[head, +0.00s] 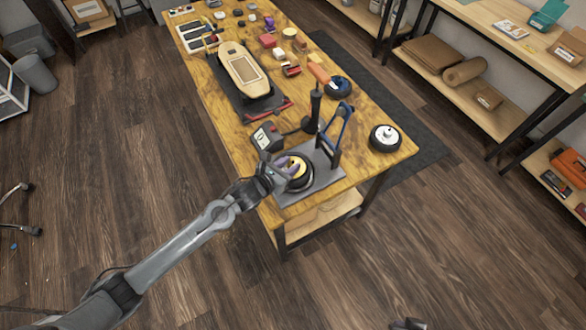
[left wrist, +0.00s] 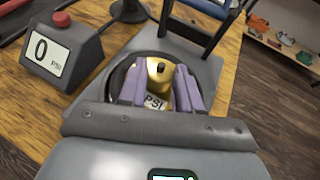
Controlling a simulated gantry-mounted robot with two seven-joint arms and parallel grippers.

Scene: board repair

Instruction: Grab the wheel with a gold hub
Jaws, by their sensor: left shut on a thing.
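The wheel with a gold hub (head: 301,184) lies flat on a grey stand plate at the near end of the workbench. In the left wrist view its gold hub (left wrist: 160,73) shows between the purple fingers, with the dark tyre around it. My left gripper (head: 289,167) reaches down onto the wheel and is shut on it at the hub; in the left wrist view the fingers (left wrist: 160,90) stand on either side of the hub. The fingers and palm hide part of the wheel. Only a small part that seems to be my right gripper (head: 408,323) shows at the bottom edge of the head view.
A gauge box (left wrist: 48,50) reading 0 PSI stands left of the stand. A blue frame (head: 343,128) rises behind the wheel. A white-hubbed wheel (head: 385,138) and a blue-hubbed wheel (head: 338,87) lie to the right. A skateboard deck (head: 244,70) lies farther back.

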